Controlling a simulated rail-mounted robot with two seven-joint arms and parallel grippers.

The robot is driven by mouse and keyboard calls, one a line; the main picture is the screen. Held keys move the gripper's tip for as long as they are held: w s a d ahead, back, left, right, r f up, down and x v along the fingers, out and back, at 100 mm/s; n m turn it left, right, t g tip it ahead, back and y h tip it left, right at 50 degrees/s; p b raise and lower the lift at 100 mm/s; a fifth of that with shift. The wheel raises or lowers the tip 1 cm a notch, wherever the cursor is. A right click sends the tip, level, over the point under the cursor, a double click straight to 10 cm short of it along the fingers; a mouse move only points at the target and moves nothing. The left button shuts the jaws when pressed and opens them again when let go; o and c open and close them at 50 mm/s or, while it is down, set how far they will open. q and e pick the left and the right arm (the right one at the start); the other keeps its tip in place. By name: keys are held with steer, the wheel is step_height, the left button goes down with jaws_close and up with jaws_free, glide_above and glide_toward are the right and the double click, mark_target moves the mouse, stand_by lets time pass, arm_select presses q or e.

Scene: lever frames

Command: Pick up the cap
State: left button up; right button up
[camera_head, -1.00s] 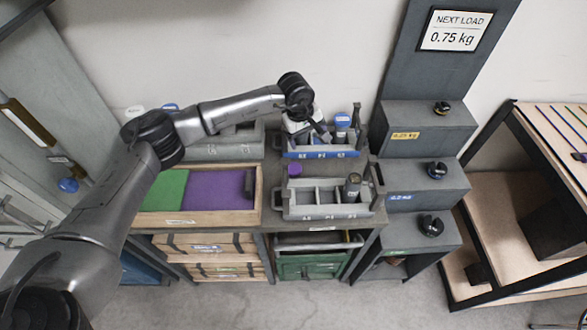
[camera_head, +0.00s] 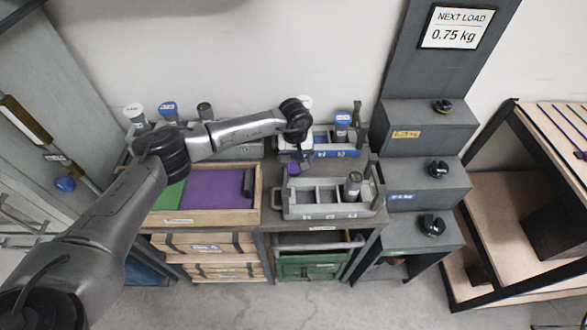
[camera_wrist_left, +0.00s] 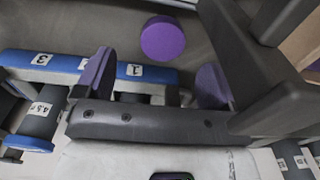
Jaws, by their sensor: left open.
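The purple cap (camera_head: 294,170) stands on the grey bench top between the blue-fronted rack and the grey tray. In the left wrist view the cap (camera_wrist_left: 163,38) is a round purple disc, beyond the fingertips and roughly between them across the picture. My left gripper (camera_wrist_left: 154,75) is open and empty, its two purple-faced fingers apart on either side. In the head view my left gripper (camera_head: 294,158) is right behind the cap and partly hidden by its own wrist. The cap is not between the finger pads. My right gripper is not in view.
The blue-fronted rack (camera_head: 345,154) stands behind the cap, with a blue-topped cylinder (camera_head: 342,122). The grey compartment tray (camera_head: 300,212) is in front, holding a dark cylinder (camera_head: 353,184). A wooden tray (camera_head: 256,200) with green and purple panels lies left.

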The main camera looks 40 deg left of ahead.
mark_target(294, 167)
arm_select(q)
steer(key=shift+a+f+b, duration=0.15)
steer(key=shift+f+b, duration=0.1)
steer(key=shift+f, duration=0.9)
steer(key=shift+a+f+b, duration=0.1)
steer(key=shift+f+b, duration=0.15)
steer(key=shift+f, duration=1.25)
steer(key=c, duration=1)
